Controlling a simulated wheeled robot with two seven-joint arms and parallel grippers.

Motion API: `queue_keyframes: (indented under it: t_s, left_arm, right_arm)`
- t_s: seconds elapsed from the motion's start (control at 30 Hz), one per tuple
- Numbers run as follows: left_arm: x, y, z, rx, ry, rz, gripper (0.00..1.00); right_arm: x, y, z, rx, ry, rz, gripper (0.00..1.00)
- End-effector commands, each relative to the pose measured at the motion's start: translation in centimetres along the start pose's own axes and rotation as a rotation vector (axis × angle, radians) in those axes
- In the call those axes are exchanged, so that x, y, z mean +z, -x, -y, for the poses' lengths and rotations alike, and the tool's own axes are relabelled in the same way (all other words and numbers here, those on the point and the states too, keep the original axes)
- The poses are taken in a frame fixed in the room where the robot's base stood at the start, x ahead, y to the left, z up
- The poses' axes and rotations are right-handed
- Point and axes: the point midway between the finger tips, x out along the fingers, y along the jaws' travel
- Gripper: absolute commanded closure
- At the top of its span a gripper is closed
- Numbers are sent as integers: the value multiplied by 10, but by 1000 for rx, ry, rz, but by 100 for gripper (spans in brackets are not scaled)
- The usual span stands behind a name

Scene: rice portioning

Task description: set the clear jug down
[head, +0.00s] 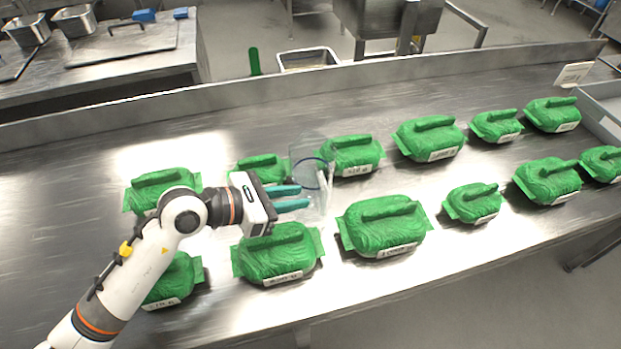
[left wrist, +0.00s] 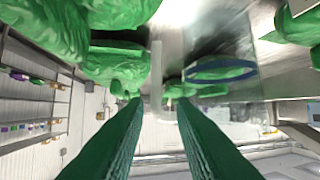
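The clear jug (head: 325,200), see-through with a blue ring, is among the green packs near the middle of the steel counter (head: 90,150). Its base appears to be at the counter top, though contact is hard to make out. My left gripper (head: 298,196) is at the jug's left side. In the left wrist view, the pale jug handle (left wrist: 156,75) shows between the two green fingers (left wrist: 158,108), with a gap on each side. The fingers are apart and do not appear to press on it. My right gripper is not in view.
Several green wrapped packs with white labels stand in two rows, including one close to the jug's right (head: 385,228) and one behind it (head: 350,155). A metal pan (head: 307,60) is beyond the raised back edge. A grey bin (head: 603,105) is at far right.

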Motion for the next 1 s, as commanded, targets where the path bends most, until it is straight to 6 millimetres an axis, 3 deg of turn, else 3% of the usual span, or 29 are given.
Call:
queue_keyframes:
  t_s: [0.13,0.37,0.7,1.0]
  left_arm:
    - [-3,-26,0,1,2,-2,77]
    - [-1,-44,0,1,-1,1,77]
    - [3,-89,-4,2,0,2,77]
    - [4,-93,-4,1,-3,2,78]
  right_arm:
    - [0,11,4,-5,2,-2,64]
    - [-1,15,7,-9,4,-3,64]
    - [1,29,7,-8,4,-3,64]
    - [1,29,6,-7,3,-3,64]
